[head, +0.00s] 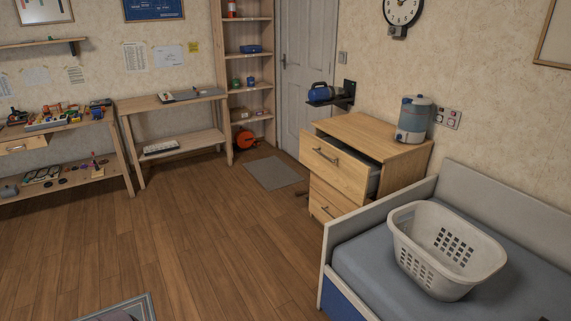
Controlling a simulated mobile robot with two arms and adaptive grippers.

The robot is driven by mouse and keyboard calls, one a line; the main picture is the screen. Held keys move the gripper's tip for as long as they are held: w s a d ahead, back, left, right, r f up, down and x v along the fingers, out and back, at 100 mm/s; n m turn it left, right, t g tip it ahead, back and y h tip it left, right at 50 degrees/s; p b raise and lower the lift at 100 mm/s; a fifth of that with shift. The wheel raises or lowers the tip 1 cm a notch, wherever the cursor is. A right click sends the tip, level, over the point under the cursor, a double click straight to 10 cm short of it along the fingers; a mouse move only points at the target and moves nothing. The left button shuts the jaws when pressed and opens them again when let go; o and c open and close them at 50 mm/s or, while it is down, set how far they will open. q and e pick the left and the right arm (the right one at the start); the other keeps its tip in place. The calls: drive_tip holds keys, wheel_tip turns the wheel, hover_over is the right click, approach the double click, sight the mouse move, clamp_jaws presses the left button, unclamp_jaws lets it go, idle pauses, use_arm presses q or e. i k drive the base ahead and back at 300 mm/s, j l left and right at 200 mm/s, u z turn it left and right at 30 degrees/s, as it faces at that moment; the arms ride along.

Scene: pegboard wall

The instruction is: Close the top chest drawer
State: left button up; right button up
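A light wooden chest (391,137) stands against the right wall, past the end of the bed. Its top drawer (333,171) is pulled out, and its dark grey side shows beyond the chest front. The top drawer has a dark bar handle (325,156). The lower drawer (328,202) looks shut or nearly so, partly hidden under the top one and by the bed end. Neither of my grippers shows in the head view.
A bed (364,257) with a raised end panel and a laundry basket (447,247) stands at the front right. A water dispenser (413,120) is on the chest. The wooden floor (200,235) is mostly open, with a grey mat (273,173) by the door. Workbenches (163,103) line the far wall.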

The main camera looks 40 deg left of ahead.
sight(354, 174)
drive_tip(key=u, duration=1.1)
drive_tip(key=z, duration=0.45)
drive_tip(key=i+j+z, duration=0.2)
drive_tip(key=z, duration=0.15)
drive_tip(key=i+j+z, duration=0.15)
drive_tip(key=j+z, duration=0.2)
drive_tip(key=i+j+z, duration=0.1)
drive_tip(key=j+z, duration=0.3)
